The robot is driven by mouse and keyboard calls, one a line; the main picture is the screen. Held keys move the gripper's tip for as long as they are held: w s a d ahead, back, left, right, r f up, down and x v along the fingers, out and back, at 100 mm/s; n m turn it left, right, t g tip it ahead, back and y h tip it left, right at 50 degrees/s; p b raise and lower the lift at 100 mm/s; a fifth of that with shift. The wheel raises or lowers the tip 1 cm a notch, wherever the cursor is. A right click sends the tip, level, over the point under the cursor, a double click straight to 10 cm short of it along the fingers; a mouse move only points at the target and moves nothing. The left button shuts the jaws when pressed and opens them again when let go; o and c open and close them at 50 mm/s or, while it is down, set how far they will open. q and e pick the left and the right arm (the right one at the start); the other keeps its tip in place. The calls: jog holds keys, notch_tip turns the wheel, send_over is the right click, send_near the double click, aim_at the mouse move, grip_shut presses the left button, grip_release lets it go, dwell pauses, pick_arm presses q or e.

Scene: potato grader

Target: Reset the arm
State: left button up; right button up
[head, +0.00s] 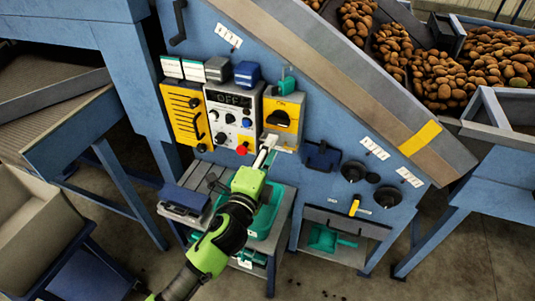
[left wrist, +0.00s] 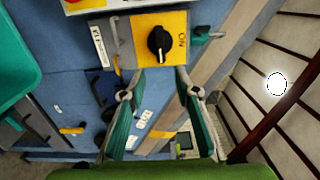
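My left arm reaches up from the bottom of the head view, and its left gripper (head: 266,149) is just below the yellow switch box (head: 283,113) on the blue machine. In the left wrist view the left gripper (left wrist: 159,74) has its two fingers spread, with nothing between them. The yellow switch plate (left wrist: 174,35) with its black rotary knob (left wrist: 158,43) is straight ahead, beyond the fingertips. The word ON is printed on the plate beside the knob. I cannot tell whether a fingertip touches the box. My right gripper is not in view.
Left of the switch box are a control panel (head: 232,119) with a display reading OFF and a yellow panel (head: 186,116). A green tray (head: 268,214) stands on a shelf below the gripper. Potatoes (head: 512,61) lie in bins at the upper right.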

pick_arm(q)
jog(key=shift+v, duration=0.85)
jog(key=s+a+f+n+g+y, duration=0.65)
jog(key=s+a+f+n, duration=0.6)
jog(key=a, duration=0.25)
jog(key=s+a+f+n+g+h, duration=0.1)
jog(key=s+a+f+n+g, duration=0.2)
jog(key=s, duration=0.7)
jog(key=s+a+f+n+g, duration=0.1)
jog(key=s+f+n+g, duration=0.3)
jog(key=s, duration=0.6)
notch_tip(320, 180, down, 27)
jog(key=s+g, duration=0.2)
jog(key=s, duration=0.1)
jog(key=s+a+f, duration=0.2)
jog(key=s+f, duration=1.1)
jog(key=s, duration=0.2)
jog(key=shift+s+a+f+g, duration=0.3)
jog(key=shift+s+f+g, duration=0.05)
